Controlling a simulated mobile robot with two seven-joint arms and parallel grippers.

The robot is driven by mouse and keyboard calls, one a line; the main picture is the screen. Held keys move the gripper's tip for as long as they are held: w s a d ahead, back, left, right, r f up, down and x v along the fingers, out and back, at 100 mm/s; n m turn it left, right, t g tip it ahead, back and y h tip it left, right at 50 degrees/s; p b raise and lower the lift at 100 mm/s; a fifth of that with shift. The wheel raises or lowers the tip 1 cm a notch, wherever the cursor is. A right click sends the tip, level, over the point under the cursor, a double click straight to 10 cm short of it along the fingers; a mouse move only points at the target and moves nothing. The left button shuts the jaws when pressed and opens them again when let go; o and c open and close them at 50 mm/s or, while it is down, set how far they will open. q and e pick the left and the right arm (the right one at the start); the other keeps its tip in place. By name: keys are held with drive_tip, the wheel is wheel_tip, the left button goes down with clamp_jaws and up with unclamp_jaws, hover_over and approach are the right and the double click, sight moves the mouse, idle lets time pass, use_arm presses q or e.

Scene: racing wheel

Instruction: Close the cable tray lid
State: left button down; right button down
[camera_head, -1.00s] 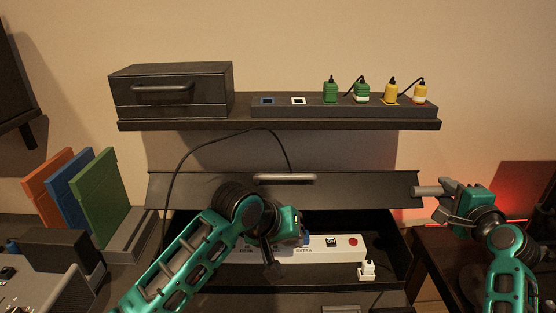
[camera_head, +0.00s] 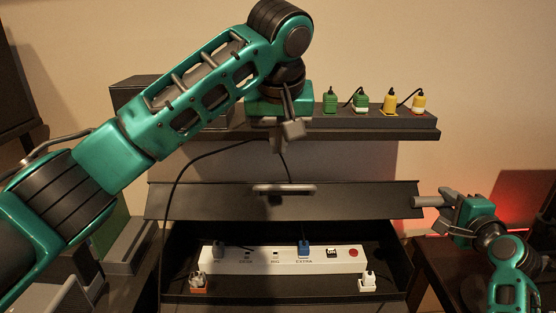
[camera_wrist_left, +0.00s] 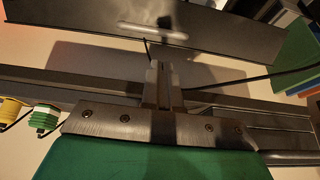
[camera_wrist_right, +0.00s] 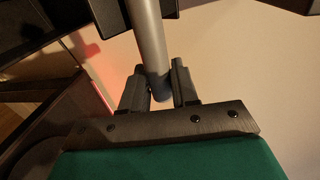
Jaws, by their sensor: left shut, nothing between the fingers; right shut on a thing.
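The cable tray lid (camera_head: 215,202) is a long dark panel with a grey bar handle (camera_head: 290,189). It stands raised above the open cable tray (camera_head: 392,262); it also shows in the left wrist view (camera_wrist_left: 225,38). My left gripper (camera_head: 281,142) is shut and empty above the lid, in front of the shelf edge; its closed fingers show in the left wrist view (camera_wrist_left: 163,85). My right gripper (camera_head: 440,203) is shut on a round grey bar (camera_wrist_right: 148,40) at the lid's right end. Where the bar joins is not clear.
A white power strip (camera_head: 228,263) with several plugs lies in the tray. The shelf above (camera_head: 365,134) carries a dark box (camera_head: 133,88), partly hidden by my left arm, and a strip with green and yellow plugs (camera_head: 390,104). A cable hangs behind the lid.

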sight(277, 188)
use_arm(q)
drive_tip(key=x, duration=0.9)
drive_tip(key=shift+w+f, duration=0.1)
drive_tip(key=shift+f, duration=0.1)
use_arm(e)
drive_tip(key=shift+a+f, duration=0.2)
drive_tip(key=shift+f, duration=0.15)
use_arm(q)
drive_tip(key=shift+s+f+t, duration=0.4)
drive_tip(key=shift+s+f, duration=0.15)
drive_tip(key=shift+s, duration=0.15)
drive_tip(key=shift+w+a+f, duration=0.1)
use_arm(e)
drive_tip(key=c, duration=1)
unclamp_jaws()
drive_tip(key=shift+w, duration=0.2)
drive_tip(key=shift+d+r, duration=0.1)
drive_tip(key=shift+s, duration=0.15)
